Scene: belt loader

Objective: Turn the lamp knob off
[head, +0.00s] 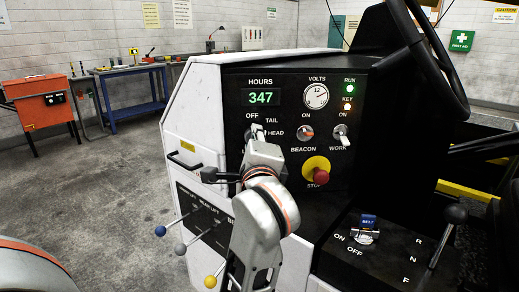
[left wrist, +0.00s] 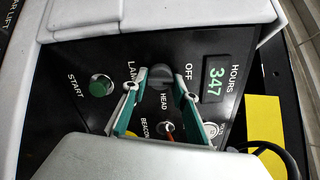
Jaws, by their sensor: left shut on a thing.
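The lamp knob (left wrist: 160,74) is a dark round knob on the black panel, between the OFF and HEAD labels in the left wrist view. My left gripper (left wrist: 159,83) is shut on it, with one green-lined finger on each side. In the head view my left gripper (head: 258,131) reaches the panel beside the OFF, TAIL and HEAD labels and hides most of the knob. I cannot tell where the knob points. My right gripper is in neither view.
A green start button (left wrist: 101,87) shows in the left wrist view. Levers with coloured balls stick out below. The steering wheel (head: 440,70) overhangs the right side.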

